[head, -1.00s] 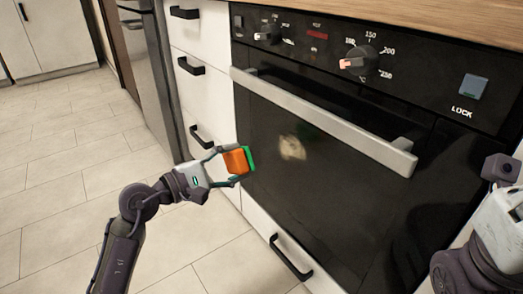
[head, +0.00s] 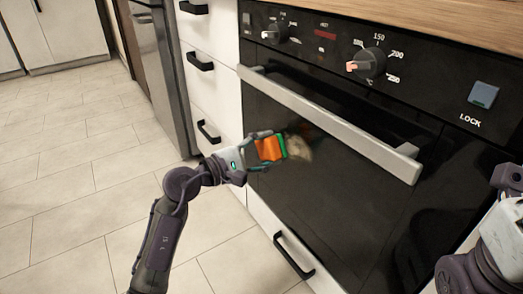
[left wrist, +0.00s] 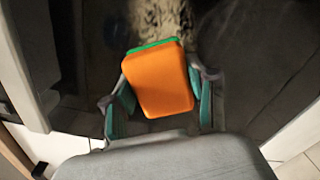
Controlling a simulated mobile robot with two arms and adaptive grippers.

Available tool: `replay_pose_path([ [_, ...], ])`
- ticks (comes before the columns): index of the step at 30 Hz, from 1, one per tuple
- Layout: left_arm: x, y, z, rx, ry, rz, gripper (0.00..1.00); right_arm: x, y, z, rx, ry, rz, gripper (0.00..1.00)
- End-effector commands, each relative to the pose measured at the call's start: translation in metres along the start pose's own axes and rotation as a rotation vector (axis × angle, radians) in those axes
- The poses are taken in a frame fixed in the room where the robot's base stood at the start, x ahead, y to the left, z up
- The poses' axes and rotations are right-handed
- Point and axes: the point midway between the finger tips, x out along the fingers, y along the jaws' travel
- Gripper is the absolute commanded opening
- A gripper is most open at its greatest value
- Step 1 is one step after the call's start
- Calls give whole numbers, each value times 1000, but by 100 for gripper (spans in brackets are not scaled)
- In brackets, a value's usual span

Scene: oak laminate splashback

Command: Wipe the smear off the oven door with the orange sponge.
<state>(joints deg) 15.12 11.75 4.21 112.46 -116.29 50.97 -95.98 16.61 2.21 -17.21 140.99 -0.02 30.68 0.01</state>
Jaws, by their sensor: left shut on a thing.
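My left gripper (head: 268,150) is shut on the orange sponge (head: 269,149), which has a green scouring face turned toward the oven door (head: 340,200). In the left wrist view the sponge (left wrist: 158,82) sits between the two fingers, slightly tilted. The smear (head: 299,146) is a pale beige patch on the dark glass, just right of the sponge and partly hidden by it. It also shows in the left wrist view (left wrist: 163,20), beyond the green edge. I cannot tell whether the sponge touches the glass. My right arm shows at the right edge; its fingers are out of view.
The oven's long metal handle (head: 330,122) runs above the smear. Knobs and a lock button (head: 483,94) line the panel above. White drawers (head: 207,100) with black handles stand to the left, and another drawer handle (head: 292,257) is below. The tiled floor is clear.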

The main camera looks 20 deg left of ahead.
Motion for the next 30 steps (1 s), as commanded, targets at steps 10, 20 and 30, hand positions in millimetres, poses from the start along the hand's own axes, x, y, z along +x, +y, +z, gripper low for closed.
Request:
replay_pose_path([
  [10,0,0,0,0,0,0,29,0,0,0,0,0,0,40],
  [20,3,0,0,0,0,1,29,0,0,0,0,-2,0,40],
  [30,10,0,0,0,0,0,29,-1,0,1,0,-4,1,40],
])
